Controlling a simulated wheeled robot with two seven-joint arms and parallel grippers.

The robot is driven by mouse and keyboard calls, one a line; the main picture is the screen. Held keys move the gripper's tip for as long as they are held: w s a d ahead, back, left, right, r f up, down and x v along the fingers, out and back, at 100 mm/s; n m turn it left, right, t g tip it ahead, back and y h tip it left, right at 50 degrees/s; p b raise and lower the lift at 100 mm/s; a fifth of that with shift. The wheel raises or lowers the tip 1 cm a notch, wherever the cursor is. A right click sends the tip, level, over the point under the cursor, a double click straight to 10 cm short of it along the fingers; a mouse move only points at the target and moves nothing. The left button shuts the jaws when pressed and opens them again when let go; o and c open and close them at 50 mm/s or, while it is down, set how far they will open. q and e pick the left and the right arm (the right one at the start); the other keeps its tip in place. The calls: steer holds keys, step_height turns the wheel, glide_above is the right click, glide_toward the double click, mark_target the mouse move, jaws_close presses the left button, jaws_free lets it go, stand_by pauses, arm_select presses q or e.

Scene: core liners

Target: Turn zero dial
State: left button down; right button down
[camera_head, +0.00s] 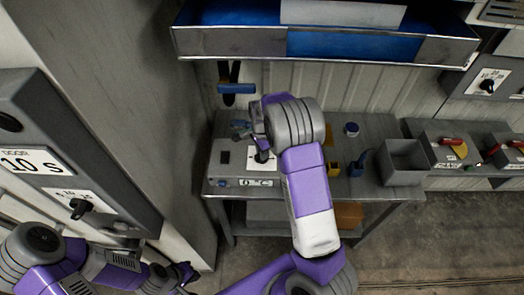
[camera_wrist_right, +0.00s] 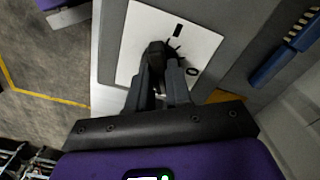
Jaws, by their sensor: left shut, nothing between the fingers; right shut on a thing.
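The dial is a black knob (camera_wrist_right: 155,52) on a white plate (camera_wrist_right: 190,33) with a black mark and a "0" printed on it. My right gripper (camera_wrist_right: 160,70) is shut on the knob, and its fingers hide part of it. In the head view the plate (camera_head: 228,172) tops a grey box on the bench, above a small display (camera_head: 256,183). My right wrist and hand cover part of this box there. My left gripper (camera_head: 186,274) is shut and empty at the lower left, away from the dial.
A grey wall panel (camera_head: 125,180) with another black knob (camera_head: 82,207) stands at the left. A metal shelf (camera_head: 225,42) hangs above the bench.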

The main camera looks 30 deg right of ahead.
steer(key=c, duration=1)
jaws_free()
steer(key=shift+c, duration=0.2)
